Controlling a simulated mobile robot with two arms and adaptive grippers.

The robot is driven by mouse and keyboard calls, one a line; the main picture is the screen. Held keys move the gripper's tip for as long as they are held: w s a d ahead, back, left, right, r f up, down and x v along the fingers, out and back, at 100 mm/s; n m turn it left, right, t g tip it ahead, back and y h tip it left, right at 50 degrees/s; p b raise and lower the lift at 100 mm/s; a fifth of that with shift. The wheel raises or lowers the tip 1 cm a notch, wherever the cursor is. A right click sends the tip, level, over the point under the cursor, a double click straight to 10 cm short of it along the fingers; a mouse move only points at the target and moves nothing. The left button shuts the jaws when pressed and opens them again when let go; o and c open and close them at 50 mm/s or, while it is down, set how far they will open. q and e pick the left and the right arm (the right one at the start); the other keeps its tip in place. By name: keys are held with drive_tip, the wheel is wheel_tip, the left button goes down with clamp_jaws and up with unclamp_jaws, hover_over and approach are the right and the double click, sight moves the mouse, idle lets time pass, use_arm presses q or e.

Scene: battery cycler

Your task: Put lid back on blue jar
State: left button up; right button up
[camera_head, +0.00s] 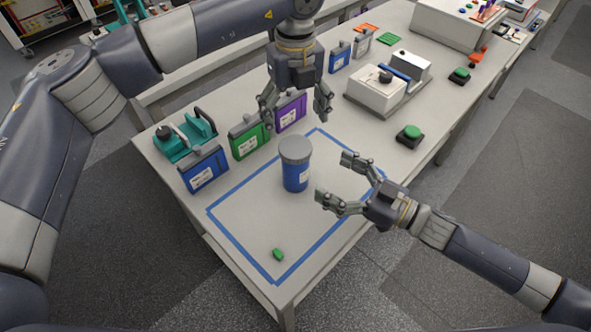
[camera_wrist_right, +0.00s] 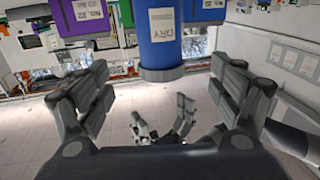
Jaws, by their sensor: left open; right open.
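The blue jar (camera_head: 297,177) stands upright inside the blue tape outline on the table. The grey lid (camera_head: 295,149) sits on top of the jar and looks level; whether it is fully seated I cannot tell. My left gripper (camera_head: 295,116) is open and empty above and behind the jar, pointing down. My right gripper (camera_head: 336,181) is open just right of the jar, its fingers pointing at it without touching. The right wrist view appears upside down: the jar (camera_wrist_right: 161,30) with its lid (camera_wrist_right: 161,73) lies ahead between the open fingers.
Blue (camera_head: 204,169), green (camera_head: 249,138) and purple (camera_head: 290,111) containers stand left of and behind the jar. A teal device (camera_head: 190,137) is at the left edge. A small green item (camera_head: 278,254) lies inside the tape's front corner. A green button (camera_head: 410,133) and white device (camera_head: 380,90) are right.

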sight(306, 163)
drive_tip(key=x, duration=1)
drive_tip(key=shift+w+a, duration=0.2)
drive_tip(key=shift+a, duration=0.05)
clamp_jaws()
use_arm(q)
drive_tip(key=n, duration=0.6)
drive_tip(key=shift+r, duration=0.1)
drive_tip(key=n, duration=0.7)
drive_tip(key=shift+f, duration=4)
drive_tip(key=shift+c, duration=0.6)
